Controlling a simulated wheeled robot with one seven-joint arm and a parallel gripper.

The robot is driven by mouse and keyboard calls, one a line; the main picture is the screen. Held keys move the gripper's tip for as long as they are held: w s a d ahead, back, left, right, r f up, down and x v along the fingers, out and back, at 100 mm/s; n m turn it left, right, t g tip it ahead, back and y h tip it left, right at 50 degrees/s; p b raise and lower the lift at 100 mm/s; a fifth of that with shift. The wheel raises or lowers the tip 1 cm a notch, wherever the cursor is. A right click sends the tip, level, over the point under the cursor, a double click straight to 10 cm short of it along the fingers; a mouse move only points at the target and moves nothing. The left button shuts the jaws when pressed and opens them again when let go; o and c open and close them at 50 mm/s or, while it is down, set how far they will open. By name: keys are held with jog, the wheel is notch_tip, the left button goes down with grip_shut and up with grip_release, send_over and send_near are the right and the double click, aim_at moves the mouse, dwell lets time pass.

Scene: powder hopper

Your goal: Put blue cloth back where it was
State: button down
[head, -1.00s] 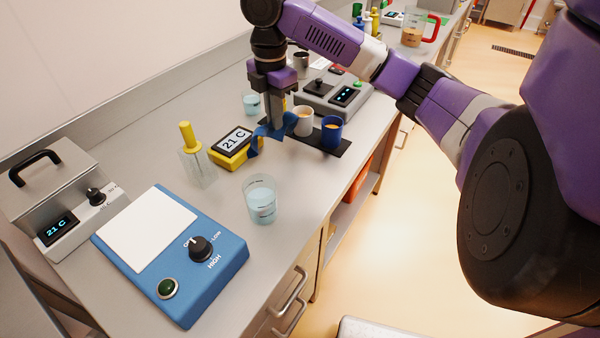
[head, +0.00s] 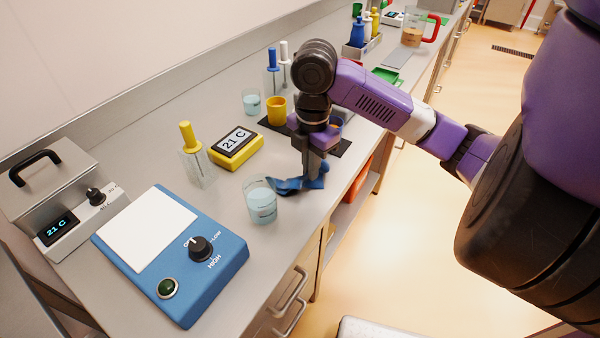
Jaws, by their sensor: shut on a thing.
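The blue cloth (head: 290,185) is bunched in my gripper (head: 313,177) at the front part of the bench, just right of a clear beaker with pale blue liquid (head: 261,203). My gripper points down and is shut on the cloth. The cloth's left end spreads toward the beaker and appears to touch or nearly touch it. It hangs at or just above the bench top; I cannot tell whether it rests there. Part of the cloth is hidden by the fingers.
A yellow thermometer unit (head: 236,147) and a yellow-handled tool in a clear holder (head: 197,160) stand to the left. A black mat (head: 343,148) with a yellow cup (head: 277,109) lies behind my gripper. A blue hotplate (head: 180,265) is front left. The bench's front edge is close on the right.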

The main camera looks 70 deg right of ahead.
jog(key=shift+s+a+f, duration=0.1)
jog(key=shift+s+a, duration=0.05)
jog(key=shift+s, duration=0.1)
jog(key=c, duration=1.2)
grip_release()
jog(key=s+a+r+p, duration=0.2)
jog(key=s+r+p, duration=0.1)
jog(key=r+p, duration=0.5)
notch_tip(320, 180, up, 2)
jog(key=shift+s, duration=0.35)
